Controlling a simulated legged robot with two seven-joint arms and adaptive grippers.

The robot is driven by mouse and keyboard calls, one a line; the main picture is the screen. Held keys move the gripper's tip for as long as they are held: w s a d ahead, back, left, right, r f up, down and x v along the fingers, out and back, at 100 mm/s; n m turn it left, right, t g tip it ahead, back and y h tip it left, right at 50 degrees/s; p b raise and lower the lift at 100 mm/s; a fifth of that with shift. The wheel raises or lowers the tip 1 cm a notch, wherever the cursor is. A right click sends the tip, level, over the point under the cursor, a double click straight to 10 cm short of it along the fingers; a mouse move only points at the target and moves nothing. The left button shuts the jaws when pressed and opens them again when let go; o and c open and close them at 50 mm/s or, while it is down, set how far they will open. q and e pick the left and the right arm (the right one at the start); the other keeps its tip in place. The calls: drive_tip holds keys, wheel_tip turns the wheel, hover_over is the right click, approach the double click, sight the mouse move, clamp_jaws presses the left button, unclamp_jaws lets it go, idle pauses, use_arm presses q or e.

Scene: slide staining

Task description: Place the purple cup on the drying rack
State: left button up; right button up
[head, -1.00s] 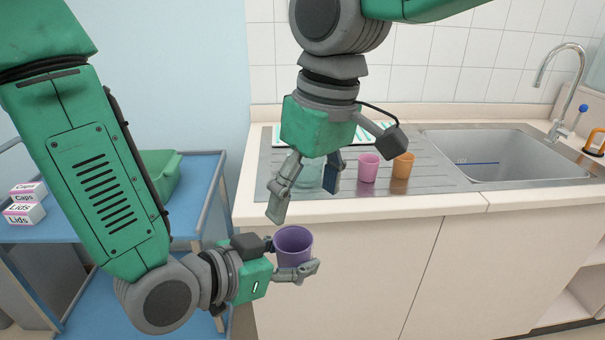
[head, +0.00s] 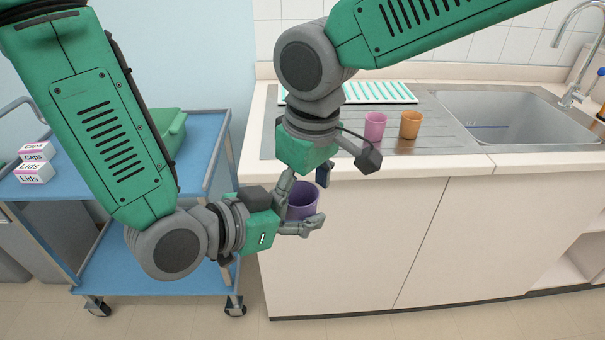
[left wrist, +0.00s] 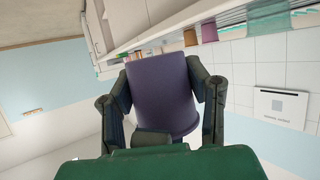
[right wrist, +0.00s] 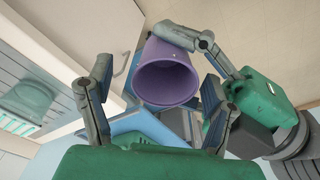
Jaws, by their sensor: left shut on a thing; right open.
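The purple cup (head: 302,201) is held upright in front of the counter by my left gripper (head: 299,212), which is shut on its sides. In the left wrist view the cup (left wrist: 162,95) fills the space between both fingers. My right gripper (head: 304,184) is open, pointing down just above the cup. In the right wrist view the cup's open mouth (right wrist: 166,82) faces the camera between the right fingers, with no clear contact. The drying rack appears to be the white and green slatted piece (head: 385,92) at the back of the steel drainboard, partly hidden by my right arm.
A pink cup (head: 375,127) and an orange cup (head: 410,124) stand on the drainboard (head: 440,128). A greenish clear cup (right wrist: 30,97) shows in the right wrist view. The sink (head: 505,118) is at right; a blue cart (head: 205,150) with boxes stands at left.

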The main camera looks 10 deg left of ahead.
use_arm(q)
drive_tip(key=shift+d, duration=0.15)
use_arm(e)
drive_tip(key=shift+d+f, duration=0.1)
drive_tip(key=shift+f, duration=0.1)
drive_tip(key=shift+c, duration=0.5)
drive_tip(key=c, duration=1.2)
use_arm(q)
drive_tip(key=o, duration=0.9)
